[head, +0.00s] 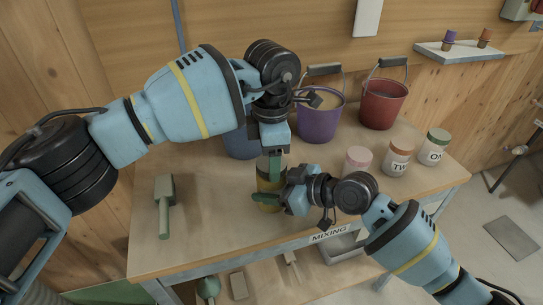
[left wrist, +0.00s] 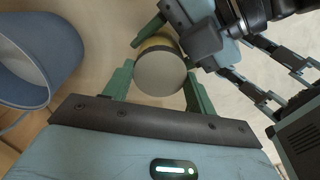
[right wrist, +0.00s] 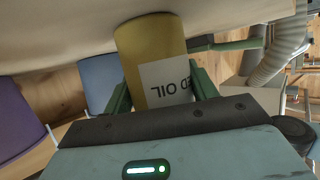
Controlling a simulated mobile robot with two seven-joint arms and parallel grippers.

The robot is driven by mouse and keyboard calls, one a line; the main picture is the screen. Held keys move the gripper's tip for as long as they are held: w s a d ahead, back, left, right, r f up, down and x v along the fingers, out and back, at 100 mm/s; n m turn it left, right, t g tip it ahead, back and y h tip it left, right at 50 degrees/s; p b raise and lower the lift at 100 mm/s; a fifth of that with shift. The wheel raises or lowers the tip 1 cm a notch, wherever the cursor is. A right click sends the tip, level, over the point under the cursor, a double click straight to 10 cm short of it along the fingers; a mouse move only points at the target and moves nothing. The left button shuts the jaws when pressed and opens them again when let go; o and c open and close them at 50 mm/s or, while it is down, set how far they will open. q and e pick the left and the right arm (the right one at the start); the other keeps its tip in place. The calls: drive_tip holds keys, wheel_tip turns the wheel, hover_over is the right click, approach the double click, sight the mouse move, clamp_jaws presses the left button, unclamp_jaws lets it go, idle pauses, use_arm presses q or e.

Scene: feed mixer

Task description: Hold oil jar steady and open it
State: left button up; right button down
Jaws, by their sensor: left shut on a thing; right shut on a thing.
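The oil jar (head: 266,185) stands upright near the front of the table, with a yellow body and a white label. In the right wrist view its yellow body (right wrist: 150,45) fills the space between the fingers. My left gripper (head: 271,165) reaches down from above and is shut on the round grey lid (left wrist: 161,73), one finger on each side. My right gripper (head: 272,195) comes from the right, lower down, and is shut around the jar's body. The lid looks seated on the jar. The grippers hide part of the jar in the head view.
Blue (head: 241,142), purple (head: 318,122) and red (head: 382,105) buckets stand behind. Pink-lidded (head: 357,162), brown-lidded (head: 397,160) and green-lidded (head: 433,147) jars stand to the right. A scoop (head: 164,205) lies at the left, with bare table between it and the oil jar.

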use_arm(q)
drive_tip(key=shift+n, duration=0.3)
drive_tip(key=o, duration=1.1)
drive_tip(key=shift+r, duration=2.25)
drive_tip(key=shift+c, duration=0.6)
